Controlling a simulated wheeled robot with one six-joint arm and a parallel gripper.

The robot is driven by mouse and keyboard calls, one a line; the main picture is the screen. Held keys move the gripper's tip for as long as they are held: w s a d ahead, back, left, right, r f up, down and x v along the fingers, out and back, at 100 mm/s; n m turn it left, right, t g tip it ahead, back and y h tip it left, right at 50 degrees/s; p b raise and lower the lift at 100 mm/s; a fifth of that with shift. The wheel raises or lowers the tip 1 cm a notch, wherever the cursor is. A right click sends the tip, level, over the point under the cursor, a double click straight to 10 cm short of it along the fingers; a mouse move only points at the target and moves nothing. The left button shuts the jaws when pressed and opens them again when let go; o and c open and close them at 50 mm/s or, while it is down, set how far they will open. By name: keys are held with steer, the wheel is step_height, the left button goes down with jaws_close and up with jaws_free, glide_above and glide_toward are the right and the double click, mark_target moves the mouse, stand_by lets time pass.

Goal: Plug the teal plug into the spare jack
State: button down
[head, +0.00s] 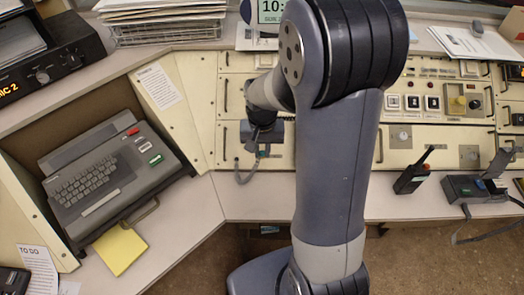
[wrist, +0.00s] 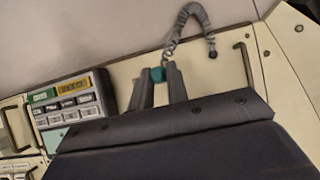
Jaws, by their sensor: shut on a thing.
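My gripper (wrist: 161,76) is shut on the teal plug (wrist: 157,74), which shows between its two fingertips in the wrist view. A grey coiled cord (wrist: 186,22) runs from near the plug to a dark round end by the panel's edge. In the head view my gripper (head: 262,143) is in front of the cream console panel, left of my upright arm. A bit of the teal plug (head: 265,153) shows below it, with the cord (head: 243,175) hanging down to the left. I cannot make out the spare jack in either view; my arm covers part of the panel.
A keypad with green and yellow keys (wrist: 70,101) is left of the gripper in the wrist view. A metal handle (wrist: 243,62) stands to the right.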

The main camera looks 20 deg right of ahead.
steer(key=shift+w+d+f, duration=0.15)
steer(key=shift+w+f, duration=0.25)
steer(key=shift+f, duration=0.2)
steer(key=shift+w+d+f+b, duration=0.1)
steer(key=shift+w+f+b, duration=0.15)
steer(key=shift+f+b, duration=0.15)
steer(key=shift+w+d+f+b, duration=0.1)
steer(key=shift+w+f+b, duration=0.2)
steer(key=shift+f, duration=0.2)
stand_by(2.4)
steer(key=c, duration=1.3)
jaws_free()
step_height(320, 180, up, 11)
steer(key=shift+p, duration=0.3)
steer(key=shift+f, duration=0.2)
step_height(320, 180, down, 10)
steer(key=shift+f+b, duration=0.25)
steer(key=shift+b, duration=0.05)
steer(key=shift+s+r, duration=0.1)
steer(key=shift+r, duration=0.05)
